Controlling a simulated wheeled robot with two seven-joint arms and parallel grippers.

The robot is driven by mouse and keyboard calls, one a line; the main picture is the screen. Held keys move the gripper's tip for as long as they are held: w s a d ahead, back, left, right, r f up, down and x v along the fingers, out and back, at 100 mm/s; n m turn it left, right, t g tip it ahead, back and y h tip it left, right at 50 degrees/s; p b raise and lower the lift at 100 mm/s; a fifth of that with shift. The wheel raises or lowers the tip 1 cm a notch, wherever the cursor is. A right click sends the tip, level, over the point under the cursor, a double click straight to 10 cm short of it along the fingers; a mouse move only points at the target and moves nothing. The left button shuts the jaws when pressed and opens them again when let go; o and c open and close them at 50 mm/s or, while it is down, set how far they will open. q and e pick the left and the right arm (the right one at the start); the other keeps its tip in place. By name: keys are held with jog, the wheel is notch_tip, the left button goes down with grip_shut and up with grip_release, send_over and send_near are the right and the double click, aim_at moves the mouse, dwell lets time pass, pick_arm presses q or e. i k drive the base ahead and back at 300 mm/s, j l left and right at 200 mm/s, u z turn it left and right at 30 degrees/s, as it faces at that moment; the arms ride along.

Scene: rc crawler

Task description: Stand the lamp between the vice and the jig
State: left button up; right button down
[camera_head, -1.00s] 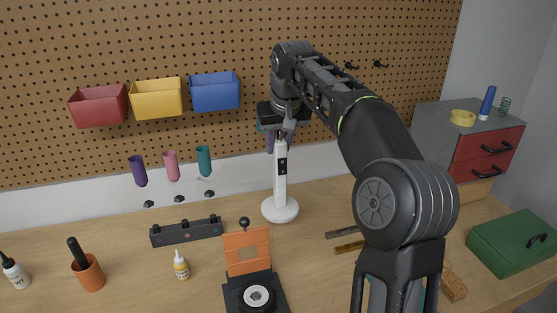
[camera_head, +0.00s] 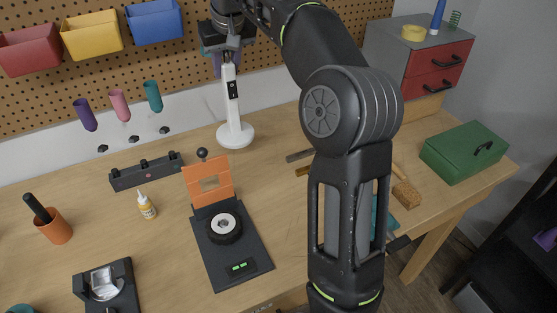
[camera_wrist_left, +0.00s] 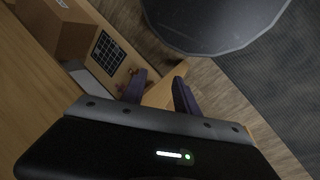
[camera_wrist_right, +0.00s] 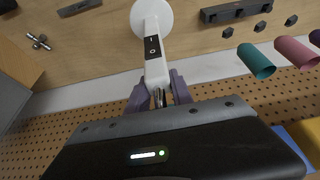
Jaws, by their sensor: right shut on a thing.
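The white lamp (camera_head: 235,134) is upright at the back of the bench, with a round base, a post and a black switch panel. My right gripper (camera_head: 226,50) is shut on the top of its post; the purple fingers flank the post in the right wrist view (camera_wrist_right: 158,88). I cannot tell if the base bears on the bench. The jig, seemingly the black plate with an orange upright (camera_head: 222,262), is in front of the lamp. A black block with a silver hollow (camera_head: 122,295), perhaps the vice, is at the lower left. My left gripper (camera_wrist_left: 160,85) is open and empty.
A black bar with knobs (camera_head: 147,172) lies left of the lamp. A glue bottle (camera_head: 146,206) and an orange cup (camera_head: 55,228) stand further left. A green box (camera_head: 464,152) is on the right. Bare bench lies between the black block and the jig.

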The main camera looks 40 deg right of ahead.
aim_at(297, 220)
jog(key=k+j, duration=0.1)
jog(key=k, duration=0.35)
jog(key=k+j, duration=0.1)
jog(key=k, duration=0.4)
